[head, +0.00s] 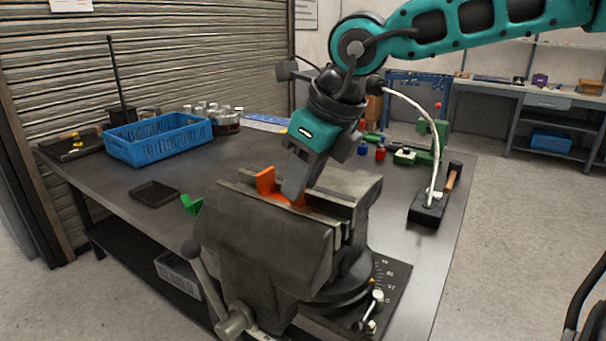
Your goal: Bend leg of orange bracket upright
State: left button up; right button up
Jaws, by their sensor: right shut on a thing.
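The orange bracket (265,181) sits at the jaws of the grey bench vise (262,234). One flat orange part stands upright at the left of the jaws. Another orange part lies low between the jaws, to the right, partly hidden by the fingers. My right gripper (293,190) reaches down from above, tilted, with its fingertips at this low part. It is shut on the orange bracket, though the contact itself is hard to see. My left gripper is not in view.
A small green piece (192,204) is left of the vise. A black tray (154,193) and a blue crate (158,139) are further left on the table. A black block with a white cable (428,208) and a hammer (452,178) are at right.

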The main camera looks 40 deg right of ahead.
jog(key=shift+w+r, duration=0.1)
jog(key=shift+w, duration=0.1)
grip_shut()
jog(key=shift+w+a+g+h+p, duration=0.25)
jog(key=shift+g+h+p, duration=0.2)
jog(key=shift+g, duration=0.45)
jog(key=o, duration=1)
grip_release()
jog(key=v, duration=1.3)
jog(key=shift+d+p, duration=0.15)
jog(key=shift+p, duration=0.15)
